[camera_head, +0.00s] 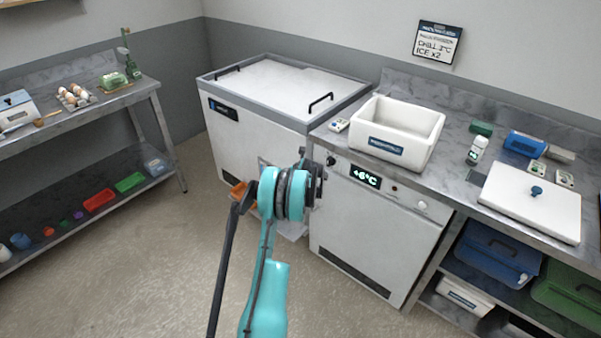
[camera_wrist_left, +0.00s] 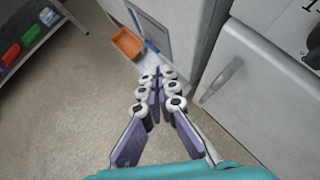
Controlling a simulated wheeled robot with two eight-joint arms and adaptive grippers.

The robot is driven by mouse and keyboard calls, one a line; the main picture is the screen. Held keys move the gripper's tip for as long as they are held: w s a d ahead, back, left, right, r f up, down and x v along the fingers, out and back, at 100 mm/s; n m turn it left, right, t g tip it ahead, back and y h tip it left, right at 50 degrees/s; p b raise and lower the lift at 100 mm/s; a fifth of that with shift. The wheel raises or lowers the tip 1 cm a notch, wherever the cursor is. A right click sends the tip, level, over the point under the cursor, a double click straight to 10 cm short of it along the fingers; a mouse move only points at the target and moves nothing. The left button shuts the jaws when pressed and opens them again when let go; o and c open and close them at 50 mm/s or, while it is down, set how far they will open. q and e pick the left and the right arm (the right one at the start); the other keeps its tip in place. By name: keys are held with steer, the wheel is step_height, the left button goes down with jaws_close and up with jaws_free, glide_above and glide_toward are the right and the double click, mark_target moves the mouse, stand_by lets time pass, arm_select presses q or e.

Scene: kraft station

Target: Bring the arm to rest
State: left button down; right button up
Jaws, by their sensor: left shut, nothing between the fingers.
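My teal arm (camera_head: 265,290) reaches up from the bottom middle of the head view, its wrist in front of the white cabinets. My left gripper (camera_wrist_left: 157,78) shows in the left wrist view with its fingers together at the tips and nothing between them. In the head view the fingers are hidden behind the wrist. The gripper is over the floor, near the cabinet fronts, and I see it touching nothing. My right gripper is in neither view.
An orange bin (camera_wrist_left: 127,43) stands low beyond the fingertips by the chest freezer (camera_head: 235,140). The chiller cabinet (camera_head: 370,220) is close on the right. A white tub (camera_head: 400,130) stands on the counter. The floor (camera_head: 140,270) at left is clear, up to the shelf rack (camera_head: 75,215).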

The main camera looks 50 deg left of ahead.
arm_select(q)
steer(key=d+r+n+t+h, duration=0.1)
steer(key=d+r+n, duration=0.4)
steer(key=d+r, duration=0.8)
steer(key=s+d+r+n+t+h, duration=0.1)
steer(key=s+d+r+n, duration=0.25)
steer(key=d, duration=0.65)
steer(key=s+d+r+n+h, duration=0.25)
steer(key=d+r, duration=0.25)
steer(key=d, duration=0.4)
steer(key=s+d+f+n+h, duration=0.2)
steer(key=s+d+n, duration=1)
steer(key=s+d, duration=0.9)
steer(key=shift+d+n+t+h, duration=0.3)
steer(key=shift+d+h, duration=0.55)
steer(key=shift+d, duration=0.2)
